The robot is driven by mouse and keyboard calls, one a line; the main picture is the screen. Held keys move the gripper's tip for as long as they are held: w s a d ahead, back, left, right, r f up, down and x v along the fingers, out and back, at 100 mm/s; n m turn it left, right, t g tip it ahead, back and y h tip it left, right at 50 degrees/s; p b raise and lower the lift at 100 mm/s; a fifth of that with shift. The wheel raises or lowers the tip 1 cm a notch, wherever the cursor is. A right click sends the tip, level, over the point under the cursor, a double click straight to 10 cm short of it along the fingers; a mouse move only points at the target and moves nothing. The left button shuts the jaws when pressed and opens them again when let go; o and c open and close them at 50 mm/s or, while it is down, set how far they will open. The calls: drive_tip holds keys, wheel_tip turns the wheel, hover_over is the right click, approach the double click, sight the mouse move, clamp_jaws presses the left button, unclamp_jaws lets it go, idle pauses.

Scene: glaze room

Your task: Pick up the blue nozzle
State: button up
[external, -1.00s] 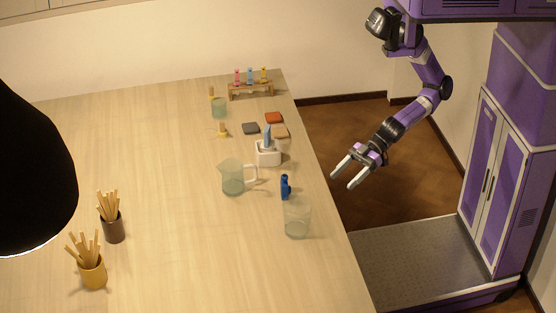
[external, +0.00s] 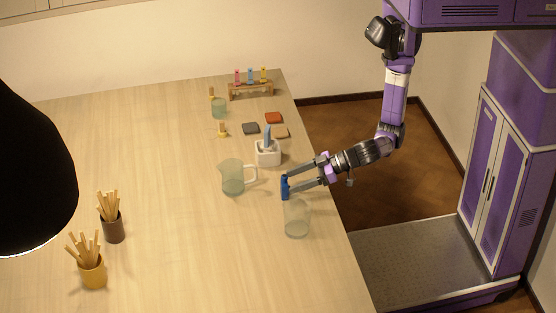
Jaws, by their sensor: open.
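The blue nozzle (external: 285,188) stands upright on the table near its right edge, between the glass pitcher and a clear glass. My gripper (external: 289,182) reaches in from the right, low over the table edge. Its two fingers are apart, and their tips are at the nozzle, which appears to be between or just beyond them. I cannot tell whether either finger touches it.
A clear glass (external: 297,219) stands just in front of the nozzle. A glass pitcher (external: 232,178) is to its left and a white holder (external: 268,153) behind it. The table's left-centre is clear.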

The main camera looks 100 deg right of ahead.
sight(276, 197)
drive_tip(key=x, duration=0.2)
drive_tip(key=p+x, duration=0.1)
drive_tip(key=x, duration=0.2)
drive_tip(key=p+x, duration=0.1)
drive_tip(key=x, duration=0.1)
drive_tip(key=shift+f, duration=0.35)
clamp_jaws()
drive_tip(key=shift+r, duration=0.1)
